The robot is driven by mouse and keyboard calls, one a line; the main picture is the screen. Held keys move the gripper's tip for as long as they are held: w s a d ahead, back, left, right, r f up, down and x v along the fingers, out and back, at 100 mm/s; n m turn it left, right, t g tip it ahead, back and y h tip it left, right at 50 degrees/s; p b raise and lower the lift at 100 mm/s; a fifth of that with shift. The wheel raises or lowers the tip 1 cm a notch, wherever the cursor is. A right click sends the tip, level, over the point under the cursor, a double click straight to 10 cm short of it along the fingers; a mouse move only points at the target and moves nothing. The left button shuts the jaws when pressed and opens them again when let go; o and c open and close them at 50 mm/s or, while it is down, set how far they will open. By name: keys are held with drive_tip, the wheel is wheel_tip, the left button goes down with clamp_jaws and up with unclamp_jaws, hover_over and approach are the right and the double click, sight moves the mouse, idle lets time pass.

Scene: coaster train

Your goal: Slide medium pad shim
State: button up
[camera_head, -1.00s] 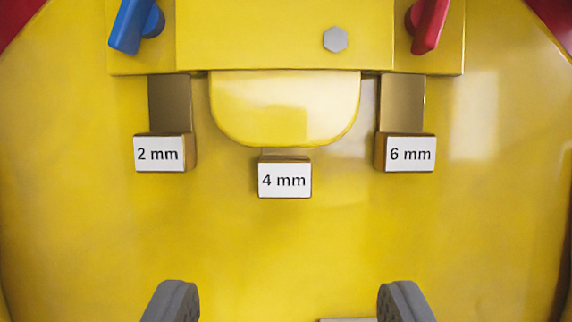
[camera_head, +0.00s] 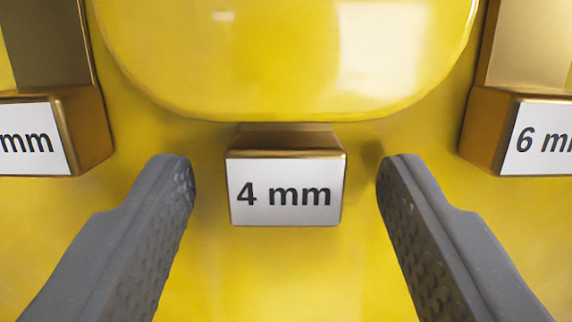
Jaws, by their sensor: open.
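The medium pad shim is a brass-coloured block with a white "4 mm" label (camera_head: 285,190), in the middle of the view. Its strip runs up under the rounded yellow pad (camera_head: 285,60), so most of the strip is hidden. My gripper (camera_head: 286,175) is open, with one grey textured finger on each side of the block. The fingertips are level with the block in the picture, and a visible gap lies between each finger and the block. Nothing is held.
The "2 mm" shim, its label partly cut off (camera_head: 32,140), is at the left edge. The "6 mm" shim (camera_head: 545,140) is at the right edge. Both lie outside my fingers. Bare yellow surface (camera_head: 285,275) shows below the middle block.

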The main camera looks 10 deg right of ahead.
sight(283, 236)
drive_tip(key=shift+w, duration=0.1)
clamp_jaws()
drive_tip(key=shift+s+a+f+b, duration=0.1)
drive_tip(key=shift+s+f+b, duration=0.05)
drive_tip(key=shift+f+b, duration=0.8)
drive_tip(key=shift+s+f+b, duration=0.15)
drive_tip(key=shift+f+b, duration=0.7)
drive_tip(key=shift+f, duration=0.15)
unclamp_jaws()
drive_tip(key=shift+s, duration=0.15)
drive_tip(key=b+v, duration=0.2)
drive_tip(key=v, duration=1.1)
drive_tip(key=shift+s+a+b, duration=0.15)
drive_tip(key=shift+s+b, duration=0.15)
drive_tip(key=shift+b, duration=0.05)
drive_tip(key=shift+f, duration=0.1)
